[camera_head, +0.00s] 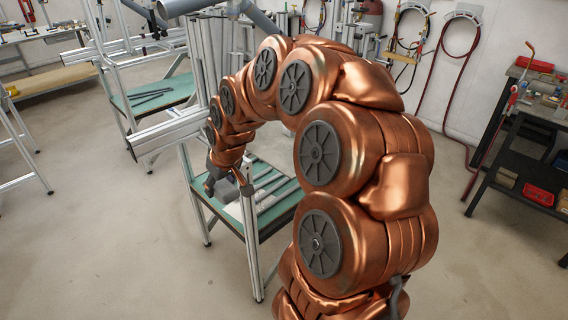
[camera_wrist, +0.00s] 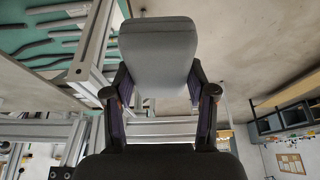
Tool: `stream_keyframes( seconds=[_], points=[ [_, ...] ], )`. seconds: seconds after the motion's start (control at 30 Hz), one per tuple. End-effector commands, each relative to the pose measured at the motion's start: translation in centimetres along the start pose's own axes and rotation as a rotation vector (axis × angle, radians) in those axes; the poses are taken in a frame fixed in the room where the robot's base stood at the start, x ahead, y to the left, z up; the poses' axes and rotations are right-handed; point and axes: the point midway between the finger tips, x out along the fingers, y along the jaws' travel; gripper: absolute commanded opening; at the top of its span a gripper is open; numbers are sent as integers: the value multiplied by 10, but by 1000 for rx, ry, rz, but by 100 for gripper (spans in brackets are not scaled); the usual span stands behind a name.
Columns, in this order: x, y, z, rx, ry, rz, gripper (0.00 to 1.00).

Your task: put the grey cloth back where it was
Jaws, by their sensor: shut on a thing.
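The grey cloth (camera_wrist: 158,50) shows in the wrist view as a smooth, thick, pale grey piece with rounded corners. My gripper (camera_wrist: 158,82) is shut on it, with one dark finger at each side. In the head view my gripper (camera_head: 212,182) points down at the left edge of a green-topped table, beside a metal upright. The cloth cannot be made out clearly there, and my arm hides part of the table.
The green-topped table (camera_head: 286,208) holds several grey bars. A metal frame post (camera_head: 250,235) stands close to my gripper. Another green table (camera_head: 158,96) stands behind, and a dark bench (camera_head: 525,165) with red trays is at right. Open floor lies at front left.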

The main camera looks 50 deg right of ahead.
Motion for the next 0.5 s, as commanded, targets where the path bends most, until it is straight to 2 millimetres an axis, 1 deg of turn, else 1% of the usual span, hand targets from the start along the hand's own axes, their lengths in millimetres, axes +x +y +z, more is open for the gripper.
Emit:
stream_keyframes(
  seconds=[0.03, 0.1, 0.2, 0.33, 0.4, 0.5],
  points=[
    [-12, 18, 8, 10, 7, 2, 12],
    [-28, 37, 18, 8, 13, 2, 12],
    [-46, 57, 33, 3, 14, 1, 12],
    [-65, 74, 47, -5, 20, 2, 12],
    [-71, 79, 53, -8, 21, 1, 12],
    [-75, 84, 55, -12, 22, 1, 12]
  ],
)
